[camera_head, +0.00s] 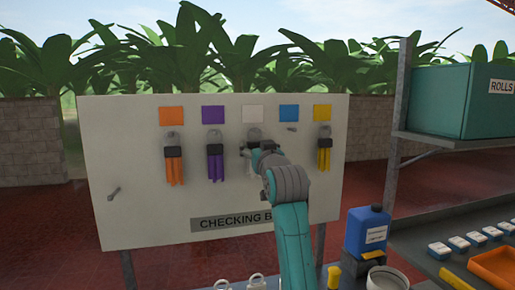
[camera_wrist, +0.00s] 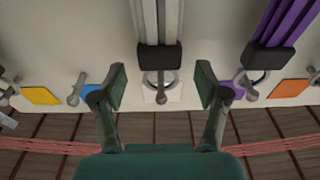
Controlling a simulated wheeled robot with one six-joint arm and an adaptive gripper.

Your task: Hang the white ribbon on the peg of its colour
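The white ribbon (camera_wrist: 159,22) hangs on the board, with white strips, a black clasp (camera_wrist: 159,57) and a grey ring. In the wrist view, its ring (camera_wrist: 148,84) appears around the peg (camera_wrist: 161,96) at the white square (camera_wrist: 176,95). In the head view, the white square (camera_head: 253,113) is above that peg, and my arm hides most of the ribbon. My gripper (camera_wrist: 161,74) is open, with one finger on each side of the ring and clasp and a visible gap to both. It also shows in the head view (camera_head: 258,157).
Purple (camera_head: 215,162), orange (camera_head: 173,166) and yellow (camera_head: 324,155) ribbons hang under their own squares. The peg (camera_head: 291,129) under the blue square is bare. Another bare peg (camera_head: 113,194) is at lower left. A blue jug (camera_head: 367,231) and shelf (camera_head: 450,143) stand at right.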

